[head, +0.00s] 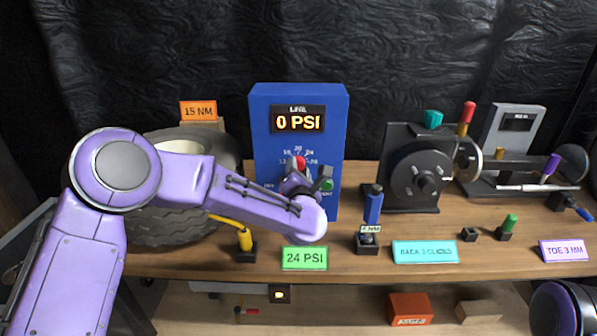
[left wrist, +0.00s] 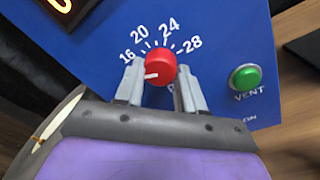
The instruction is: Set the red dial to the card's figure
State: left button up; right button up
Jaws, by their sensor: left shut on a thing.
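The red dial (left wrist: 160,69) is on the front of a blue box (head: 262,130) whose display (head: 298,122) reads 0 PSI. Figures 16, 20, 24 and 28 show around the dial in the left wrist view. The dial's white mark points left and slightly down, below the 16. My left gripper (head: 308,181) is shut on the dial, one finger on each side. The dial also shows partly in the head view (head: 299,163). A green card (head: 304,258) at the bench front reads 24 PSI. My right gripper is out of view.
A green VENT button (left wrist: 245,77) is just right of the dial. A tyre (head: 165,225) stands behind my left arm, with a yellow-handled tool (head: 245,238) near it. A blue-handled tool (head: 373,206) stands right of the box. Further right is a black device (head: 415,172).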

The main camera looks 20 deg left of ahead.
pick_arm(q)
jog(key=m+h+p, duration=0.1)
jog(key=m+p, duration=0.1)
jog(key=m, duration=1)
jog(key=m+t+h+p, duration=0.1)
jog(key=m+p, duration=0.1)
jog(key=m, duration=1)
jog(key=shift+a+r+p, duration=0.1)
jog(key=shift+p, duration=0.3)
jog(key=shift+m, duration=0.5)
jog(key=o, duration=1)
jog(key=shift+o, duration=0.2)
jog(key=shift+s, duration=0.1)
